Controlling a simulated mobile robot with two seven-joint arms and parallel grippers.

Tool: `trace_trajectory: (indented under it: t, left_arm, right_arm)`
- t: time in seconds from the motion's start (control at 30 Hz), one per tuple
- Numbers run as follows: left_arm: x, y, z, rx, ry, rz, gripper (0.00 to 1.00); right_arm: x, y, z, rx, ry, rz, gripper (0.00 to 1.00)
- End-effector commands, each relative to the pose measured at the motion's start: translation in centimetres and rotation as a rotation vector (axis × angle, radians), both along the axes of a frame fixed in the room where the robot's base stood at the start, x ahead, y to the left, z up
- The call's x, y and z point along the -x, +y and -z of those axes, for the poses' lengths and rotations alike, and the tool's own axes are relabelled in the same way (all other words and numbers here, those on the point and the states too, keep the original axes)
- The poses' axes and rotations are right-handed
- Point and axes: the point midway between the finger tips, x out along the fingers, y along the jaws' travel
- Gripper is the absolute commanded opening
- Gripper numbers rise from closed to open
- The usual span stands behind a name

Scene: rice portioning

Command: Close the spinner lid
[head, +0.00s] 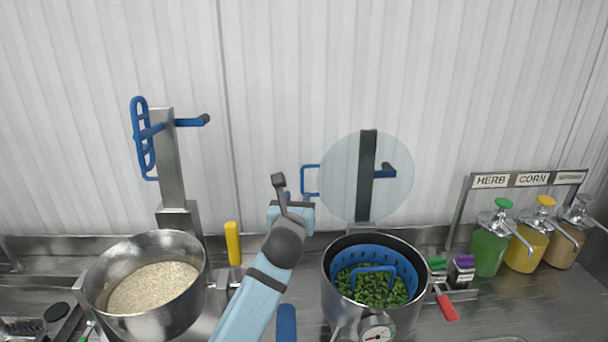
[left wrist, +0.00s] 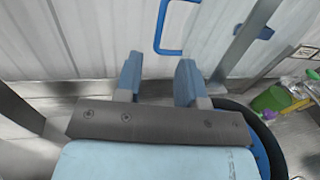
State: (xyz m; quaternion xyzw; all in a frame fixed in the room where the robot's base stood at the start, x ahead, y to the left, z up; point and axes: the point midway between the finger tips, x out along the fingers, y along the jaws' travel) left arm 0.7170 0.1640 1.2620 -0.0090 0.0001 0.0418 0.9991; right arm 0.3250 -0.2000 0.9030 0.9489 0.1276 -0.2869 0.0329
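The spinner is a steel pot (head: 330,288) with a blue perforated basket (head: 405,262) holding chopped greens. Its round, see-through lid (head: 340,185) stands raised and upright behind the pot, in front of a dark post. A blue loop handle (head: 304,180) sticks out at the lid's left; a blue loop also shows in the left wrist view (left wrist: 158,28), beyond the fingertips. My left gripper (head: 290,212) is in front of the wall, just below and left of the handle. Its two fingers (left wrist: 158,78) are apart with nothing between them. My right gripper is not in view.
A steel bowl of rice (head: 152,288) stands left, with a post and blue handle (head: 143,140) behind it. Herb (head: 489,252), corn (head: 532,250) and a third pump bottle stand right. A red-handled tool (head: 446,306) lies beside the pot. A gauge (head: 377,334) is on the pot's front.

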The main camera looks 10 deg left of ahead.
Motion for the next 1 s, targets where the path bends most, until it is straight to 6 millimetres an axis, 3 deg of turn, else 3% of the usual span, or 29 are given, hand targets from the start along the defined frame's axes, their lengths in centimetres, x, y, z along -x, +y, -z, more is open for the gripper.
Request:
trace_trajectory:
  t: [0.3, 0.5, 0.7, 0.97, 1.0]
  left_arm:
    - [-6.9, 0.6, -0.3, -0.002, 0.000, -0.002, 0.36]
    - [-10.0, 0.9, -0.1, -0.002, -0.001, -0.001, 0.36]
    - [-11.3, 1.0, 0.0, 0.000, -0.001, -0.001, 0.36]
    - [-11.4, 1.0, 0.0, 0.000, -0.001, -0.001, 0.36]
    - [-11.4, 1.0, 0.0, -0.001, -0.001, -0.001, 0.31]
  right_arm:
    - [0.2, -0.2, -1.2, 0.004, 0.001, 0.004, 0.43]
    - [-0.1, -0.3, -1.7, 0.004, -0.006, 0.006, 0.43]
    - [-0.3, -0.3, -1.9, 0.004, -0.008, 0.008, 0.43]
    - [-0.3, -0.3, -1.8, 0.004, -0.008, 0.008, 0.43]
    - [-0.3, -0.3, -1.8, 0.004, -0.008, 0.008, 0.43]
